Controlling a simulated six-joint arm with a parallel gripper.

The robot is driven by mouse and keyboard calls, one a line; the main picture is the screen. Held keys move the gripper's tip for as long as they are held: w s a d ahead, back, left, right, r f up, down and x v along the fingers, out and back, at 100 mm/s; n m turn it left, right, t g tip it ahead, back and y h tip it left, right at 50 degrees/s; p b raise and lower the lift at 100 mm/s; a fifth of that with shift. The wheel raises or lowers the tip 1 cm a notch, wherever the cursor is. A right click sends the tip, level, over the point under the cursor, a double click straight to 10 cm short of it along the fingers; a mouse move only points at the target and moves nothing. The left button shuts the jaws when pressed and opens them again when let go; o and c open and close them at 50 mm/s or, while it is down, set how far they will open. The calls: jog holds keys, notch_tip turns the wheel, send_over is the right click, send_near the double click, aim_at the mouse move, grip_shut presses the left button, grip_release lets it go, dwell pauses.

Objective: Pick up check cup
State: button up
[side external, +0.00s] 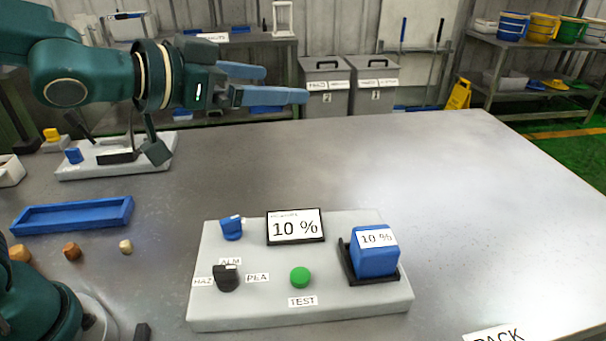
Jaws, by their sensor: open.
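A blue box-shaped cup with a white "10 %" label (375,262), which looks like the check cup, sits upright in a black holder (350,270) on the right of a light grey instrument panel (330,308). My gripper (285,84) is at the upper left, high above the table and far from the cup. Its two blue fingers point right, are apart and have nothing visible between them.
The panel also carries a display reading "10 %" (296,227), a blue knob (231,228), a black knob (227,278) and a green TEST button (300,277). A blue tray (72,215) lies at left.

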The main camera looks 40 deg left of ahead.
jog(key=w+d+f+m+g+h, duration=0.1)
jog(key=w+d+f+m+h, duration=0.2)
jog(key=d, duration=0.5)
jog(key=m+g+h, duration=0.3)
jog(key=h, duration=0.1)
send_over(356, 240)
notch_tip(356, 240, down, 6)
jog(key=shift+g, duration=0.7)
notch_tip(356, 240, down, 6)
jog(key=shift+d+r, duration=0.1)
jog(key=shift+f, duration=0.75)
notch_tip(356, 240, down, 3)
jog(key=shift+f, duration=0.1)
jog(key=shift+w+d+f, duration=0.15)
jog(key=shift+w+d, duration=0.5)
jog(key=shift+d, duration=0.15)
jog(key=shift+w+d+f, duration=0.15)
jog(key=shift+w+d, duration=0.05)
jog(key=shift+w, duration=0.05)
grip_shut()
